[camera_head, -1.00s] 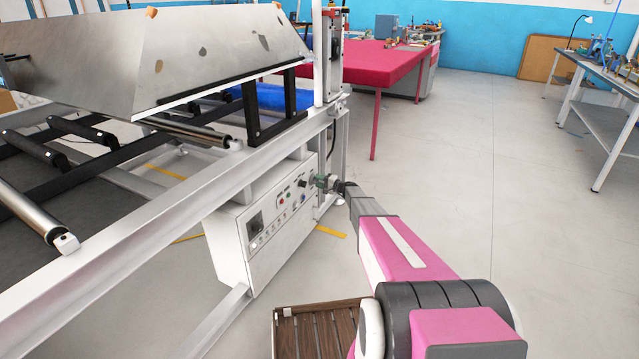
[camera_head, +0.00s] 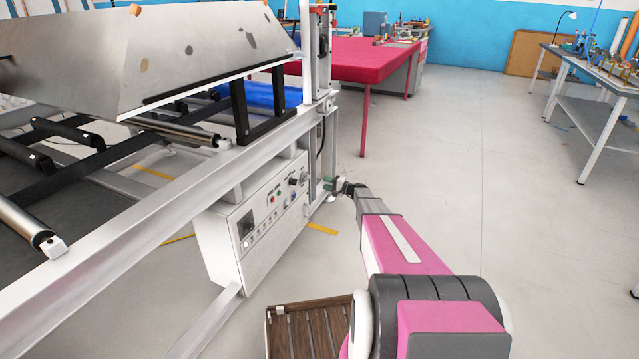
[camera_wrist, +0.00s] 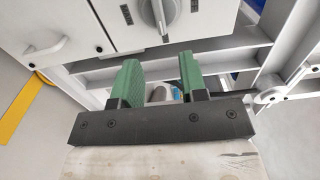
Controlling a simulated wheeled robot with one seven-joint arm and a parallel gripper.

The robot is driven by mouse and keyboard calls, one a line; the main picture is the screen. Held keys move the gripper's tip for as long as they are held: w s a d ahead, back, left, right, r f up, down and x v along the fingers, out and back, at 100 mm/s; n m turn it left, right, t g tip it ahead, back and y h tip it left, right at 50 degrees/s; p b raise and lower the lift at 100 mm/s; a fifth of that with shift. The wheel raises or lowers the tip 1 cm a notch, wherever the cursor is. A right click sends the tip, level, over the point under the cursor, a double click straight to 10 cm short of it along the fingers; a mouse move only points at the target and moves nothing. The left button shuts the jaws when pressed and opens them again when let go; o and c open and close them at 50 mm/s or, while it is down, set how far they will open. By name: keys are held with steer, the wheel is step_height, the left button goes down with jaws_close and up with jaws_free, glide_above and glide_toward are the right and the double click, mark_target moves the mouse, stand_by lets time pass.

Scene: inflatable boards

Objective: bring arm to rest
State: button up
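My gripper (camera_head: 334,184) is in front of the right end of the white control box (camera_head: 262,222), close to the machine's frame. In the wrist view my gripper (camera_wrist: 158,82) shows two green fingers set apart, with nothing held between them. A grey rotary knob (camera_wrist: 183,14) on the control box is just beyond the fingers, apart from them. My pink and grey arm (camera_head: 403,245) reaches forward from the lower right of the head view.
The large machine frame (camera_head: 165,203) with rollers and a tilted metal sheet (camera_head: 200,55) fills the left. A red table (camera_head: 360,58) stands behind, and a workbench (camera_head: 600,95) at the right. Open floor (camera_head: 480,180) lies right of my arm.

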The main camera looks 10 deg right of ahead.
steer(key=shift+s+d, duration=0.25)
steer(key=shift+d, duration=0.05)
steer(key=s+a+r+n+g+h, duration=0.2)
steer(key=s+a+g, duration=0.3)
steer(key=s, duration=0.7)
steer(key=s+a+r+n+g+h, duration=0.3)
steer(key=s+a, duration=0.4)
steer(key=s, duration=0.6)
steer(key=s+d+r+g+h, duration=0.1)
steer(key=s+r+h, duration=0.1)
steer(key=s, duration=0.6)
steer(key=s+r+n+h, duration=0.1)
steer(key=s+h, duration=0.3)
steer(key=s, duration=0.5)
steer(key=s+d+r+n+g+h, duration=0.1)
steer(key=s+r+h, duration=0.2)
steer(key=s, duration=0.6)
steer(key=shift+d+r+g+h, duration=0.3)
steer(key=shift+r, duration=0.1)
steer(key=shift+a, duration=0.1)
